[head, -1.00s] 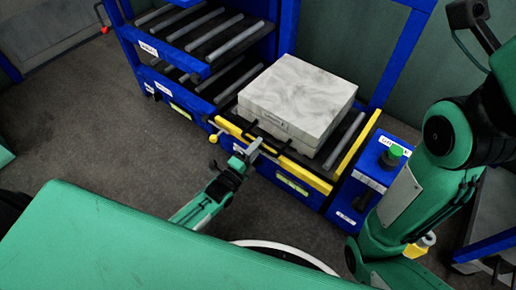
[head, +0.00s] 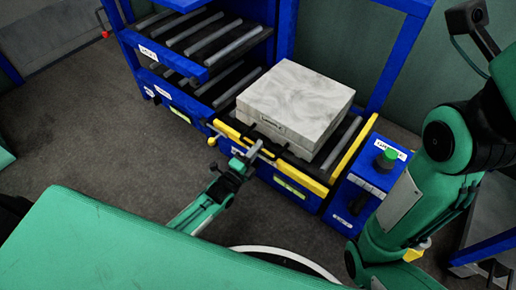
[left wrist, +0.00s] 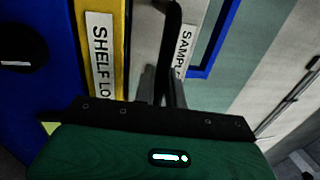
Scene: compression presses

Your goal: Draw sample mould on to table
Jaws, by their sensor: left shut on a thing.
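The sample mould (head: 293,97), a pale marbled square block in two layers, sits on a roller shelf (head: 351,137) of the blue press. Dark handles stick out of its front face. My left gripper (head: 252,154) is at the front of the shelf, by the yellow bar. In the left wrist view its fingers (left wrist: 163,88) are shut on a black handle (left wrist: 172,35), beside a partly hidden label starting "SAMP" (left wrist: 186,50). My right arm shows at the right of the head view, but its gripper cannot be seen.
A yellow bar (head: 300,173) runs along the shelf front; its label starts "SHELF LO" (left wrist: 101,60). A blue control box (head: 372,180) with a green button (head: 386,158) stands at the right. Empty roller shelves (head: 207,38) lie to the left. Dark floor (head: 110,130) is clear at left.

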